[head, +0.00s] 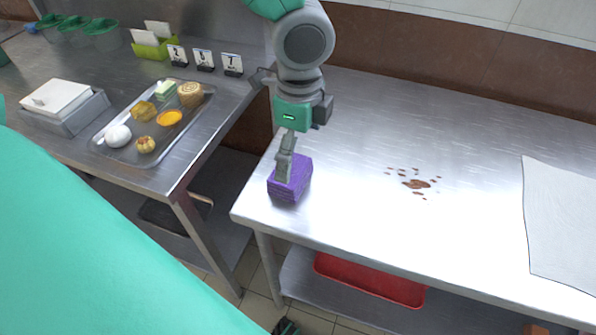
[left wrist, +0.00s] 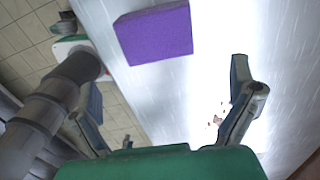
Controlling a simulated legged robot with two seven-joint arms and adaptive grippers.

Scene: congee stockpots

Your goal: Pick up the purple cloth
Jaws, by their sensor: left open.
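The purple cloth (head: 291,184) looks like a folded block and lies near the left front corner of the steel table. In the left wrist view, the purple cloth (left wrist: 156,34) lies beyond the fingertips. My left gripper (head: 285,163) points down at it in the head view, its fingers partly covering the cloth. In the left wrist view, my left gripper (left wrist: 165,78) is open, with fingers spread wide and nothing between them. Whether a finger touches the cloth is unclear. My right gripper cannot be made out.
Brown spills (head: 416,184) mark the middle of the steel table (head: 370,120). A white sheet (head: 562,225) lies at its right. A tray of food (head: 125,153), number cards (head: 203,60) and a white-lidded box (head: 56,98) stand on the left counter. A red tray (head: 370,280) sits on the shelf below.

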